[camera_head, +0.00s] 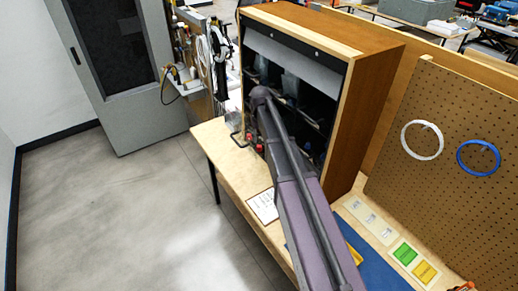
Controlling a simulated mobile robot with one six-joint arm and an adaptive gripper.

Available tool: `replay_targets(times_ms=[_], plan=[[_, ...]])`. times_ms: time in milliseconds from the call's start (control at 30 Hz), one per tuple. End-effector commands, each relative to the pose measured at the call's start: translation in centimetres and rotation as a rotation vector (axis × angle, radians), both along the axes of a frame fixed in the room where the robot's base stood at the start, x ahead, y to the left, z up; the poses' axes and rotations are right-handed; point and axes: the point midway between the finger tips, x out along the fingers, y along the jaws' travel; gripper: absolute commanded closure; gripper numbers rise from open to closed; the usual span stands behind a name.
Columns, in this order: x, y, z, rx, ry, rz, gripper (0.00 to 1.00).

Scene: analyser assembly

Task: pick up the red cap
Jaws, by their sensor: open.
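Two small red things stand close together on the wooden bench, at the front left foot of the open cabinet: one red piece (249,136) and another red piece (259,148) just right of it. They are too small to tell which is the red cap or whether either sits on something. My purple and dark arm rises from the bottom edge to a joint in front of the cabinet, just right of and above the red pieces. My gripper does not show in this view.
The wooden cabinet (370,110) has dark contents behind my arm. A white sheet (263,205) lies on the bench (213,140). Right are a blue mat (378,262), green (405,253) and yellow (426,272) labels, and a pegboard (455,150) with white and blue rings. The left floor is clear.

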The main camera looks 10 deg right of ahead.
Motion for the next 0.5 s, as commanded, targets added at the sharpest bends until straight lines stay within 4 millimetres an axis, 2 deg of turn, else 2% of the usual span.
replay_targets(times_ms=[500], plan=[[0.1,0.3,-3.8,0.000,0.000,0.001,0.46]])
